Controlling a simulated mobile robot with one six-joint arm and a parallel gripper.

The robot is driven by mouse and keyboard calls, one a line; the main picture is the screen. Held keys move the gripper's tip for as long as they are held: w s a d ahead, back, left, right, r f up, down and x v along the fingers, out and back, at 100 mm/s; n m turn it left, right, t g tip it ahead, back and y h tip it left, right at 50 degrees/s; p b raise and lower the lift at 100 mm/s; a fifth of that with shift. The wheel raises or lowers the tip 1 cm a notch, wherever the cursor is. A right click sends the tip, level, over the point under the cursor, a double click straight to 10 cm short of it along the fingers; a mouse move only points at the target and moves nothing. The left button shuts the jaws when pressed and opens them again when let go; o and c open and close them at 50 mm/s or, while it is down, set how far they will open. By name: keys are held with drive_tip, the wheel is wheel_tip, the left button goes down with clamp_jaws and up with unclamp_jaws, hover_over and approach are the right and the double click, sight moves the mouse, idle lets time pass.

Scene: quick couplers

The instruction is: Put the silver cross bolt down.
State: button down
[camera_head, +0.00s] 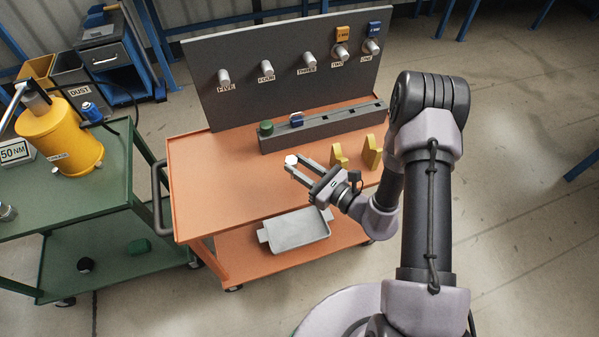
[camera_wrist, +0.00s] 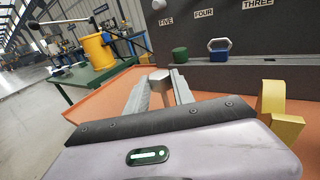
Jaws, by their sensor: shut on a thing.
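The silver cross bolt shows as a small pale silver piece (camera_head: 291,160) at the tips of my gripper (camera_head: 297,168) in the head view. In the wrist view its light, blocky end (camera_wrist: 159,75) sits between the two grey fingers (camera_wrist: 160,92). My gripper is shut on it and holds it over the orange cart top (camera_head: 205,165). Most of the bolt is hidden by the fingers or out of sight. I cannot tell its height above the surface.
A grey slotted rack (camera_head: 330,126) behind holds a green piece (camera_head: 266,128) and a blue piece (camera_head: 296,119). Yellow brackets (camera_head: 372,152) stand right of my gripper. A panel (camera_head: 240,62) with labelled silver pegs rises behind. A grey tray (camera_head: 296,232) is below. The cart top's left is clear.

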drive_tip(key=shift+f, duration=0.85)
drive_tip(key=shift+f+b, duration=0.25)
drive_tip(key=shift+b, duration=0.05)
drive_tip(key=c, duration=1.1)
unclamp_jaws()
drive_tip(key=shift+r, duration=0.1)
